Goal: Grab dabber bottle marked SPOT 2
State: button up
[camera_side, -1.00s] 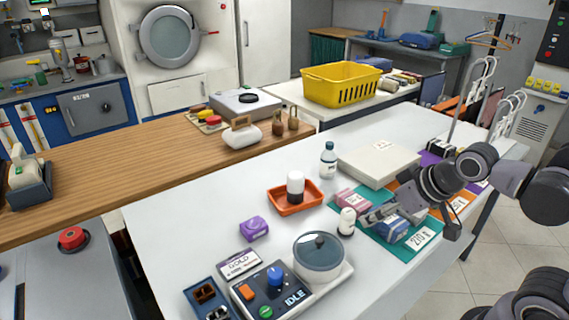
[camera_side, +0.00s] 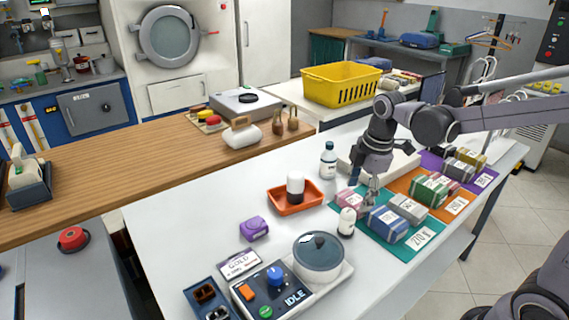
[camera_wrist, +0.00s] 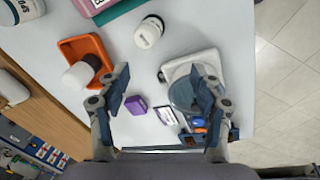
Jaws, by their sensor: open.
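No SPOT 2 marking is readable, so I cannot tell which bottle is the named one. A small white bottle (camera_side: 346,222) with a dark band stands upright by the teal mat's front corner; in the wrist view (camera_wrist: 149,32) it is ahead of the fingers. A white-topped dark bottle (camera_side: 295,185) stands in an orange tray (camera_side: 282,209); its white top (camera_wrist: 77,76) lies left of my fingers. My gripper (camera_side: 371,190) is open and empty, above the teal mat, with fingers apart in the wrist view (camera_wrist: 163,80).
Boxes sit on teal, orange and purple mats; a blue box (camera_side: 388,224) is close to my gripper. A purple box (camera_side: 253,228) and a control unit with a round lidded pot (camera_side: 319,257) stand at the front.

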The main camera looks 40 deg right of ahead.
aim_at(347, 222)
jog(key=w+f+n, duration=0.1)
jog(key=d+f+n+g, duration=0.1)
jog(key=w+f+n, duration=0.1)
jog(key=shift+w+d+n+g, duration=0.3)
jog(key=shift+w+n, duration=0.05)
jog(key=shift+n, duration=0.05)
jog(key=shift+w+d+f+n, duration=0.2)
jog(key=shift+f+n, duration=0.15)
jog(key=shift+n, duration=0.15)
notch_tip(347, 222, down, 6)
jog(key=shift+r, duration=0.15)
jog(key=f, duration=0.3)
jog(key=shift+w+d+f, duration=0.1)
jog(key=shift+w+f, duration=0.25)
jog(key=shift+f, duration=0.65)
jog(key=c, duration=1.3)
